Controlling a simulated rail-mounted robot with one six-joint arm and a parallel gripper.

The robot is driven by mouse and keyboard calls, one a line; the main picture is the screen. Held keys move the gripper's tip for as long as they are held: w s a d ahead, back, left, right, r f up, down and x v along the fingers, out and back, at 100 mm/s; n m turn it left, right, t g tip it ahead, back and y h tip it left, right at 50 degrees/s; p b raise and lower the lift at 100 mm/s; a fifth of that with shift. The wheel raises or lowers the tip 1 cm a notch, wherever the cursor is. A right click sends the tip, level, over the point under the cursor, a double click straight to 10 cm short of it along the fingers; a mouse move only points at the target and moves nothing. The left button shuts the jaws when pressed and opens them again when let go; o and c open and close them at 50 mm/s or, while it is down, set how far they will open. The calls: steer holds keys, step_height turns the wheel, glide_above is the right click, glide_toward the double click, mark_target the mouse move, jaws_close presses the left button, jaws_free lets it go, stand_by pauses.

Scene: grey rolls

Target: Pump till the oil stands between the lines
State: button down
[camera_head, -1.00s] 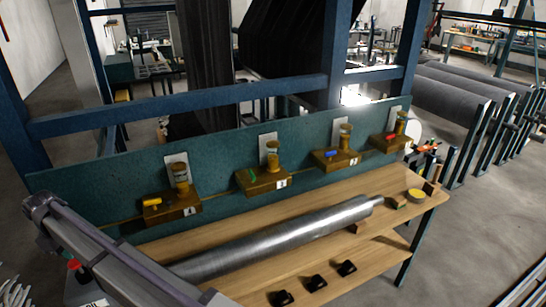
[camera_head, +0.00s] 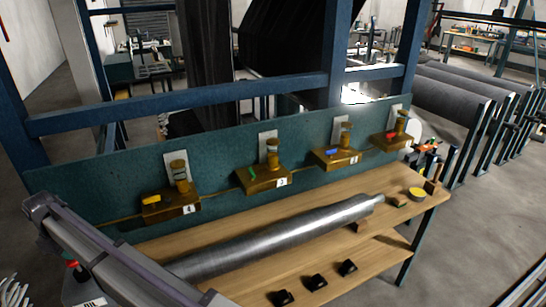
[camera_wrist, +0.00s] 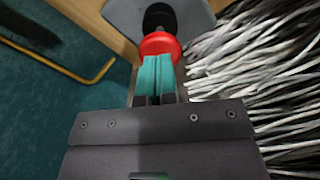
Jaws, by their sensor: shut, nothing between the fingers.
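Several brass oiler blocks with sight glasses stand along a green panel. The nearest has a yellow lever (camera_head: 151,199) and a sight glass (camera_head: 180,172); others have a green lever (camera_head: 252,174), a blue lever (camera_head: 332,154) and a red lever (camera_head: 391,134). The oil levels and lines are too small to read. A red knob (camera_head: 72,264) tops a grey unit labelled OIL (camera_head: 90,303). In the wrist view, my gripper (camera_wrist: 157,60) has its teal fingers shut and empty, at the red knob (camera_wrist: 160,45). I cannot tell whether they touch.
A wooden bench (camera_head: 235,285) carries a long steel roller (camera_head: 290,235) and several small black blocks. Grey and white strands (camera_wrist: 260,80) lie right of the knob. A bent brass pipe (camera_wrist: 75,72) runs along the green panel on the left. Blue frame beams stand behind.

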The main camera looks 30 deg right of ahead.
mark_target(74, 262)
steer(key=shift+f+b, duration=2)
steer(key=shift+f, duration=0.15)
steer(key=shift+r, duration=0.15)
step_height(74, 262, up, 9)
steer(key=p, duration=0.9)
steer(key=shift+f, duration=0.25)
steer(key=s+d+f+m+b, duration=0.1)
steer(key=s+d+m, duration=0.3)
steer(key=s+d, duration=0.4)
steer(key=s+d+f+m+b, duration=0.2)
steer(key=s+d, duration=0.7)
steer(key=d, duration=1.2)
steer(key=s+d+f+m+b, duration=0.1)
steer(key=s+d+m, duration=0.4)
steer(key=d, duration=0.9)
steer(key=s, duration=0.3)
steer(key=shift+s+d+f+m+b, duration=0.2)
steer(key=shift+s+d+m+b, duration=0.1)
steer(key=shift+d, duration=0.1)
